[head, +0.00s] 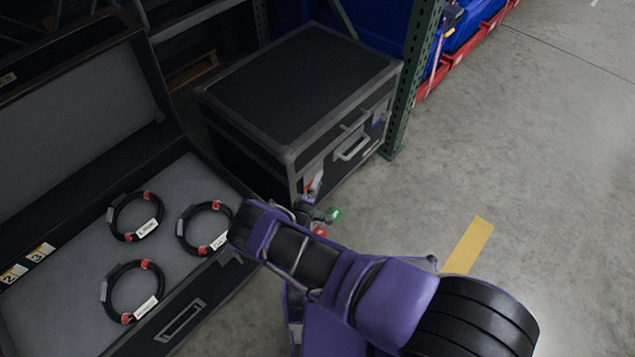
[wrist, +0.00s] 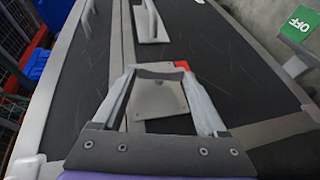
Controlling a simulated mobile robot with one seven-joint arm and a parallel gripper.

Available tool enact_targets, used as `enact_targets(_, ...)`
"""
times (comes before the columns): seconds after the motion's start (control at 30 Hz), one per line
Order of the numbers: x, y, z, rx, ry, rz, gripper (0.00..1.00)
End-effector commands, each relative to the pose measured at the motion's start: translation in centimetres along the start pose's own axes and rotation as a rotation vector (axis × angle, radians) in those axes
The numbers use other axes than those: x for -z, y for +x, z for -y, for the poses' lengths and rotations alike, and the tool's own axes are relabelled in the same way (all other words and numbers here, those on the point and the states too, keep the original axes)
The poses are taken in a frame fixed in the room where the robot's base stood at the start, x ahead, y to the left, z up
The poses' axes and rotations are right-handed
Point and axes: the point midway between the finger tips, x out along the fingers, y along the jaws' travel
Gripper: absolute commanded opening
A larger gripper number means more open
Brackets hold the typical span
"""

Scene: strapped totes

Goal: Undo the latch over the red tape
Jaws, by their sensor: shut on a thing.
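The closed black case (head: 300,90) with grey metal edges stands beside the green rack post. Its latch (wrist: 158,100), a pale metal plate, shows in the wrist view between my fingers. A small piece of red tape (wrist: 182,65) shows by the right fingertip, mostly hidden; red also shows beside my gripper in the head view. My gripper (wrist: 158,72) is shut on the latch at the case's front, near its left end in the head view (head: 313,185). My arm and fingers hide part of the latch, and I cannot tell whether it is undone.
A handle (head: 352,149) sits on the case's front. An open case (head: 170,335) at left holds several coiled black cables with red bands. A green rack post (head: 412,80) stands at the right corner. A green OFF tag (wrist: 297,22) is near. Floor (head: 530,150) at right is clear.

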Motion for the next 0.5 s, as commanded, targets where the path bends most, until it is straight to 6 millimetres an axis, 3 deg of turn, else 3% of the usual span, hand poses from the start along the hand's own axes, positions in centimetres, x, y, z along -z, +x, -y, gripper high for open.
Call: enact_targets(0.5, 0.0, 0.16, 0.18, -0.114, -0.045, 0.0, 0.19)
